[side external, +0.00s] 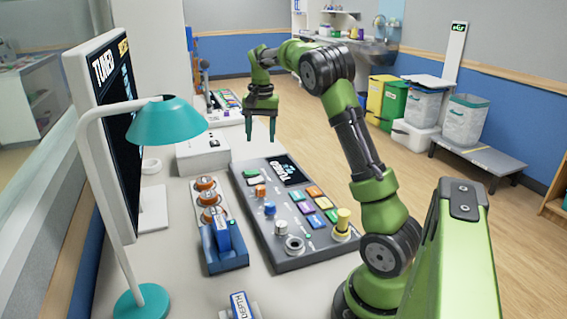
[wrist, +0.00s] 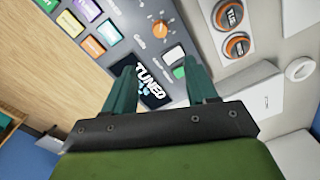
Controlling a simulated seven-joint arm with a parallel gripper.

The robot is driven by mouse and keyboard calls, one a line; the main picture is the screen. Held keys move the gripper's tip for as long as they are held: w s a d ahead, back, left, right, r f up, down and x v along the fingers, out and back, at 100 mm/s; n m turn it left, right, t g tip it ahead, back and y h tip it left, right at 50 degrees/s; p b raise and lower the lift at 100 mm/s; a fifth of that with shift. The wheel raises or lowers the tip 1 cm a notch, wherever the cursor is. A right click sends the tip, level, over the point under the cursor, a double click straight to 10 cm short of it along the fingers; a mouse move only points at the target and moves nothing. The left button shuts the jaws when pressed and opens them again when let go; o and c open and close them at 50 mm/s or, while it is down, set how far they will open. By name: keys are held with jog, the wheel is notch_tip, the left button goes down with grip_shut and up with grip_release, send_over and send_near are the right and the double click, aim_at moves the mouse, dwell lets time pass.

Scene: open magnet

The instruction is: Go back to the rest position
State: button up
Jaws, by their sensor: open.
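My gripper (side external: 261,129) hangs in the air above the far end of the grey control console (side external: 318,252), its two teal fingers pointing down. The fingers are apart, with nothing between them. In the wrist view the open gripper (wrist: 164,82) is over the console's dark screen (wrist: 150,85), which reads "TUNED". The arm is bent, reaching out from its base at the lower right in the side view.
A monitor (side external: 90,130) and a teal lamp (side external: 165,122) stand at the left. A blue holder (side external: 222,262) and orange-topped knobs (side external: 207,184) sit left of the console. A white box (side external: 203,155) is behind.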

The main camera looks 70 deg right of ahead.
jog(key=s+a+r+n+t, duration=0.1)
jog(key=s+a, duration=0.4)
jog(key=a, duration=0.5)
jog(key=s+a+n+t+y, duration=0.1)
jog(key=s+a+n+t, duration=0.2)
jog(key=a, duration=0.7)
jog(key=s+a+r+n+t, duration=0.1)
jog(key=s+a+n, duration=0.4)
jog(key=a, duration=0.5)
jog(key=s+t, duration=0.1)
jog(key=s, duration=0.1)
jog(key=shift+s+a+r+t+y, duration=0.25)
jog(key=shift+s+r+t+y, duration=0.05)
jog(key=shift+t+y, duration=0.1)
